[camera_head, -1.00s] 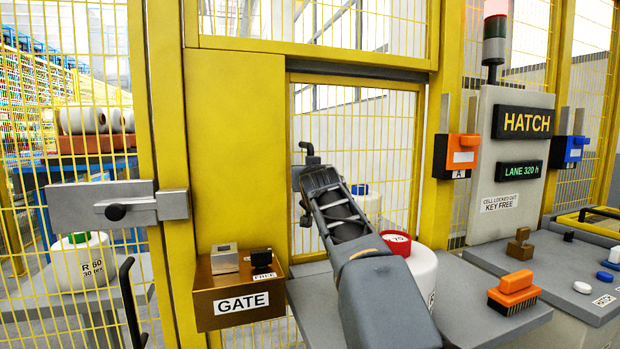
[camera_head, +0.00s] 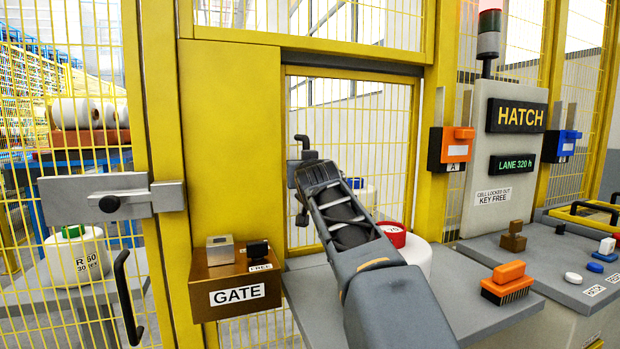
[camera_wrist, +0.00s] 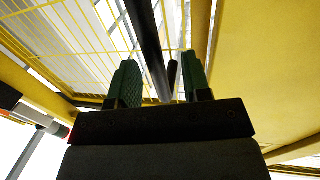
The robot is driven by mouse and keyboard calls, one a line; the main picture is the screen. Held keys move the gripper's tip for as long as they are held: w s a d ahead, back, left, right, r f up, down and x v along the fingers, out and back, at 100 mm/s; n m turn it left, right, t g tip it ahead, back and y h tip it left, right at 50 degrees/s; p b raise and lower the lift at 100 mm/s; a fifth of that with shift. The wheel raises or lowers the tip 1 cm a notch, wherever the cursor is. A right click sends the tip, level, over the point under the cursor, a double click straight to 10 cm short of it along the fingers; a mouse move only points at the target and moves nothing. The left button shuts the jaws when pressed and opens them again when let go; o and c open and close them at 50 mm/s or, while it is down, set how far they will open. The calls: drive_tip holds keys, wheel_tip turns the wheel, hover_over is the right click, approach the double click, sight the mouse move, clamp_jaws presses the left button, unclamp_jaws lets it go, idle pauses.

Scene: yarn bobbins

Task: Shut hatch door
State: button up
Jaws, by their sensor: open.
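The hatch door is a yellow-framed mesh panel (camera_head: 385,110) in the opening under the HATCH bay's top beam. A black upright handle (camera_head: 303,141) stands at its left side, partly hidden by my gripper (camera_head: 303,176). In the wrist view the dark handle bar (camera_wrist: 148,40) runs between the two green-padded fingers of my gripper (camera_wrist: 160,68). The fingers are apart, one on each side of the bar, with space showing beside it. I cannot tell whether the door is fully against its frame.
A grey shelf (camera_head: 460,300) below the hatch carries a red-topped white bobbin (camera_head: 393,234), partly behind my arm, and an orange brush (camera_head: 508,283). A brown GATE box (camera_head: 205,279) juts out left of the hatch. A blue-topped bobbin shows behind the mesh.

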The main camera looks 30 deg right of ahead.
drive_tip(key=v, duration=1)
drive_tip(key=shift+b, duration=0.45)
